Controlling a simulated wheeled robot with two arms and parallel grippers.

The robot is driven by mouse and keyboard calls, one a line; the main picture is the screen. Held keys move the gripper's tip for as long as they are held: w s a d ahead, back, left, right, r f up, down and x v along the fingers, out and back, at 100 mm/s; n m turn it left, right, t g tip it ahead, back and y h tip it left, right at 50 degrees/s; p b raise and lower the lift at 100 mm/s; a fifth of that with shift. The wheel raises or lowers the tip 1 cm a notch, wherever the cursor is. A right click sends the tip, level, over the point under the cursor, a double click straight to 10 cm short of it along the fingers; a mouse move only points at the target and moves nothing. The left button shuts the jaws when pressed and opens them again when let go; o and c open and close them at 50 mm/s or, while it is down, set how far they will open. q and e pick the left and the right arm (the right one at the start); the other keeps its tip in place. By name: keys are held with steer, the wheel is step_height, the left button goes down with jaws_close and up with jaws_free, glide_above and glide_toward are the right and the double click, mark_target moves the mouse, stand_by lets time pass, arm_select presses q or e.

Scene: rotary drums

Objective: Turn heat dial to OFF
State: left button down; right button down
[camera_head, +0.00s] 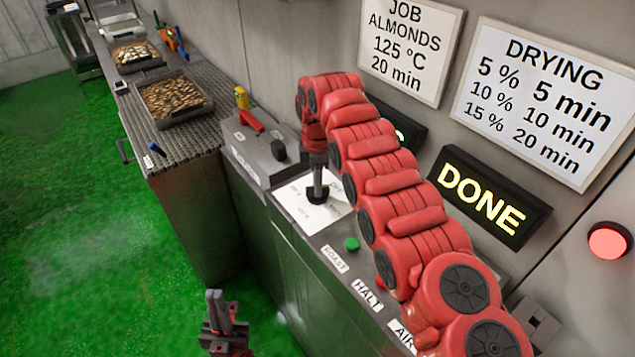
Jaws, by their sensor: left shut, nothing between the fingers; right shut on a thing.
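The heat dial (316,197) appears to be the black knob on the white plate (291,203) with small marks around it. The marks are too small to read, so I cannot tell which setting it points to. My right gripper (318,185) reaches down over the dial from above and is shut on it. The gripper and arm partly cover the dial and plate. My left gripper (224,318) is shut and empty, low in the picture over the green floor, apart from the console.
The console has a green button (352,243) and labels ROAST, HALT and AIR. A black knob (278,150) and red lever (250,122) stand behind the dial. A DONE sign (483,198) is lit, with a red lamp (607,241) to its right. Almond trays (172,100) stand farther back.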

steer(key=n, duration=0.5)
steer(key=shift+n, duration=0.4)
stand_by(0.3)
steer(key=c, duration=0.8)
jaws_free()
steer(key=shift+o, duration=0.2)
steer(key=shift+w+r, duration=0.1)
steer(key=shift+r, duration=0.45)
step_height(320, 180, up, 4)
steer(key=shift+a+r+p, duration=0.15)
steer(key=shift+r+p, duration=0.05)
steer(key=shift+p, duration=0.85)
step_height(320, 180, up, 12)
steer(key=p, duration=1.2)
